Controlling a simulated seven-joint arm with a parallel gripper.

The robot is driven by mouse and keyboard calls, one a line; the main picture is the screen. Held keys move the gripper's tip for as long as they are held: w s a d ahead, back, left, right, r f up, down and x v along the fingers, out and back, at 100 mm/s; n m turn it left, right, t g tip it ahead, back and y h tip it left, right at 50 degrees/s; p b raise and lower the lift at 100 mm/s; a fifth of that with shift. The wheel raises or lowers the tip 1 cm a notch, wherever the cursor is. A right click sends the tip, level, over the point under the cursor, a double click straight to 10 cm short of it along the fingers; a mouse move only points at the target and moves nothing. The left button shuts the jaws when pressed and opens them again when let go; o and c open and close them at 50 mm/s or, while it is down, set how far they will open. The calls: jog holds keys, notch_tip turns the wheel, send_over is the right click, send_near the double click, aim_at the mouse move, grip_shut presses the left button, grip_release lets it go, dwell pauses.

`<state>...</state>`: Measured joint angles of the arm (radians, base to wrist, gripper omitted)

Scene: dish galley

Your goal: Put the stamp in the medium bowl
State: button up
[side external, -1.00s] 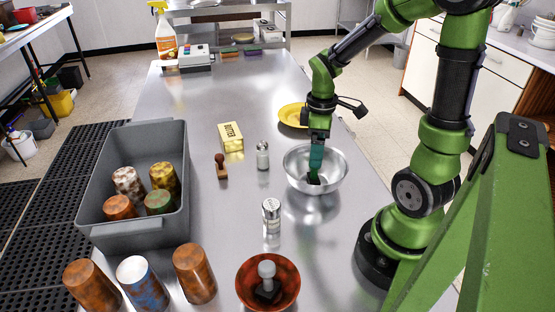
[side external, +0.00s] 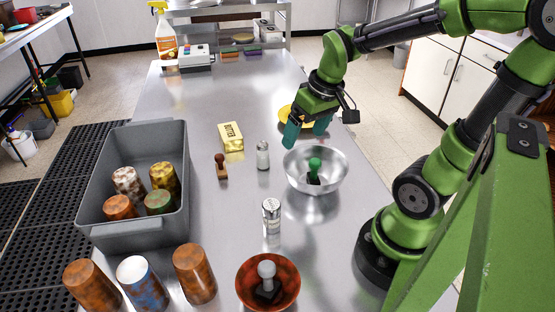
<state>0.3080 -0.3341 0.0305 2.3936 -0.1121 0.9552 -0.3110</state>
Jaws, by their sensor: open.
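A stamp with a green handle (side external: 314,165) and a dark base stands in the shiny metal bowl (side external: 334,184). My gripper (side external: 307,132) is open and empty above the back of this bowl, apart from the stamp, with its teal fingers spread. A second stamp with a brown wooden handle (side external: 221,163) stands on the table to the left of the bowl. A third stamp with a grey handle (side external: 267,270) stands in a red-brown bowl (side external: 291,292) at the front.
A yellow plate (side external: 287,113) lies behind my gripper. A butter box (side external: 231,137) and two shakers (side external: 263,156) (side external: 271,216) stand left of the metal bowl. A grey bin (side external: 135,239) holds several cups. Several more cups (side external: 194,273) stand front left. The table's far middle is clear.

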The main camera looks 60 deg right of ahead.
jog(key=s+a+r+t+y, duration=0.1)
jog(key=s+a+r+t, duration=0.1)
jog(key=a+r+t, duration=0.2)
jog(key=a+r, duration=0.3)
jog(key=a, duration=0.1)
jog(key=shift+s+a+m+y, duration=0.2)
jog(key=shift+a+m+y, duration=0.1)
jog(key=shift+y, duration=0.1)
